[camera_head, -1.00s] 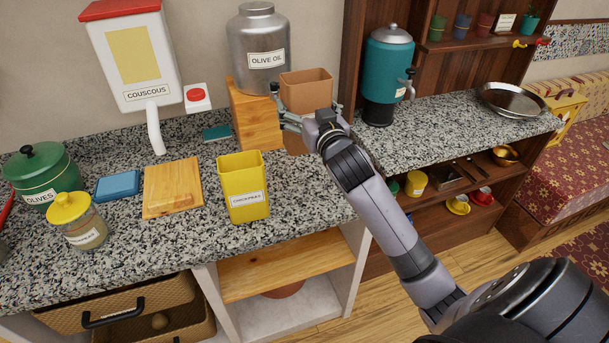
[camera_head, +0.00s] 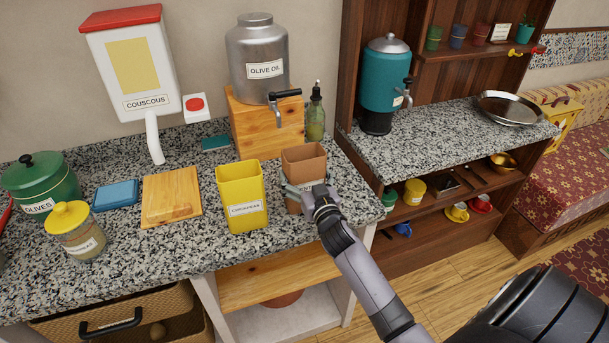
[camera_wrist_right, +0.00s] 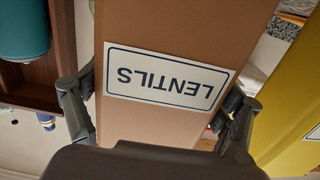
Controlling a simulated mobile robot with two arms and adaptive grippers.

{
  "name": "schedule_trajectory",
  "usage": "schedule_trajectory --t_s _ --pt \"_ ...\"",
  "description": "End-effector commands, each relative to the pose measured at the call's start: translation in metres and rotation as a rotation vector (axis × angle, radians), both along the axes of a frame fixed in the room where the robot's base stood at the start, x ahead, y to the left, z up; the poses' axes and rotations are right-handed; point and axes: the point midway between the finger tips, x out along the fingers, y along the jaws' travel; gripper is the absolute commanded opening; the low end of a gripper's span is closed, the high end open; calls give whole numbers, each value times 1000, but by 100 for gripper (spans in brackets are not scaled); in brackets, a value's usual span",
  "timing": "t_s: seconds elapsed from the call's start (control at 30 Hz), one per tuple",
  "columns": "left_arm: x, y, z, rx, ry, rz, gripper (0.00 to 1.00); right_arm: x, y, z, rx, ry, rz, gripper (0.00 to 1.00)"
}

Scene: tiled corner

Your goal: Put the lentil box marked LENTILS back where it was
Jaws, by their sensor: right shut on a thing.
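The lentil box (camera_head: 304,165) is a brown, open-topped box on the granite counter's right part, just right of the yellow chickpeas box. My right gripper (camera_head: 308,195) is shut on its lower front, partly covering its label. In the right wrist view the box (camera_wrist_right: 180,30) fills the middle, its LENTILS label upside down in the picture, with a finger of my right gripper (camera_wrist_right: 158,105) on each side. The box looks upright; I cannot tell whether its base touches the counter. My left gripper is not in view.
The yellow chickpeas box (camera_head: 241,198) stands close at left. Behind are a green bottle (camera_head: 316,120) and the olive oil can (camera_head: 258,60) on a wooden block (camera_head: 262,128). The counter's front right edge (camera_head: 350,225) is near. A cutting board (camera_head: 171,197) lies further left.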

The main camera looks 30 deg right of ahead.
Motion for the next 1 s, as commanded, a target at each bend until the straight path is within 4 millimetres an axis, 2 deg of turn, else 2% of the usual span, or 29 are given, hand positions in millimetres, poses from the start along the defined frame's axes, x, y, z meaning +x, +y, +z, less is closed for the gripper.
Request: schedule_trajectory --t_s 0.3,0.33,0.5,0.87,1.0 --pt "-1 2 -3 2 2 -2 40 0 0 -2 -2 -3 0 38" --pt "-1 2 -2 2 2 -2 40 0 0 -2 -1 -1 0 88" --pt "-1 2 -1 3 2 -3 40 0 0 -2 -1 -1 0 100" --pt "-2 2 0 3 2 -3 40 0 -1 1 -1 -1 0 100" --pt "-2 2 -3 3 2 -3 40 -13 3 -2 -1 1 0 100"
